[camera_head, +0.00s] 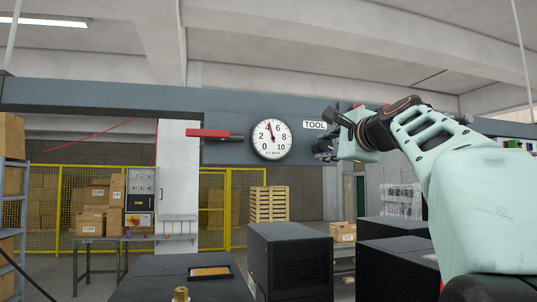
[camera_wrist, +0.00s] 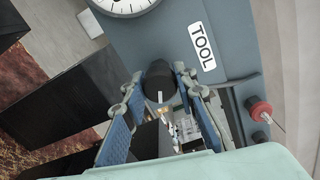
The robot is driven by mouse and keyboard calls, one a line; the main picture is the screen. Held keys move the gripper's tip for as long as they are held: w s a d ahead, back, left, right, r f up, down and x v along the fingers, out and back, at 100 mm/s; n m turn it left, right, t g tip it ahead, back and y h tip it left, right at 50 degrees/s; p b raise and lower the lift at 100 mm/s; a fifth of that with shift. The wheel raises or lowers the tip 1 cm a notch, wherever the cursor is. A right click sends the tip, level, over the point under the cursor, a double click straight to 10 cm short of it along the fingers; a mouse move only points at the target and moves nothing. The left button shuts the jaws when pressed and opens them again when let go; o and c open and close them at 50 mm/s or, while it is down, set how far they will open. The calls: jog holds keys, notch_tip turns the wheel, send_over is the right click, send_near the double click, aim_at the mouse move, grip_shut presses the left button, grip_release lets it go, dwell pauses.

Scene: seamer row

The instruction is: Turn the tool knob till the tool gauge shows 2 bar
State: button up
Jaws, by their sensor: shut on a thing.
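The tool gauge (camera_head: 272,139) is a round white dial with a black rim on the grey-blue beam. Its red needle points almost straight up, between 4 and 6, a little nearer 4. The TOOL label (camera_head: 314,125) is to its right and shows in the wrist view (camera_wrist: 202,46). The tool knob (camera_wrist: 158,76) is dark and round with a white mark, below the label. My gripper (camera_wrist: 158,84) is shut on it, one blue-padded finger on each side. In the head view my gripper (camera_head: 326,148) is at the beam and hides the knob.
A red-handled lever (camera_head: 208,133) sticks out left of the gauge. A red round part (camera_wrist: 260,109) is right of my fingers in the wrist view. Dark boxes (camera_head: 290,262) stand below. Open air lies between them and the beam.

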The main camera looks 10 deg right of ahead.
jog(key=n+b, duration=0.2)
jog(key=n, duration=0.3)
jog(key=shift+f+n, duration=0.1)
jog(key=shift+n, duration=0.2)
jog(key=n+b, duration=0.1)
jog(key=n, duration=0.3)
jog(key=shift+n, duration=0.4)
jog(key=shift+b, duration=0.3)
jog(key=o, duration=1.2)
jog(key=shift+c, duration=0.2)
jog(key=shift+s, duration=0.1)
jog(key=s, duration=0.7)
jog(key=shift+s+d, duration=0.15)
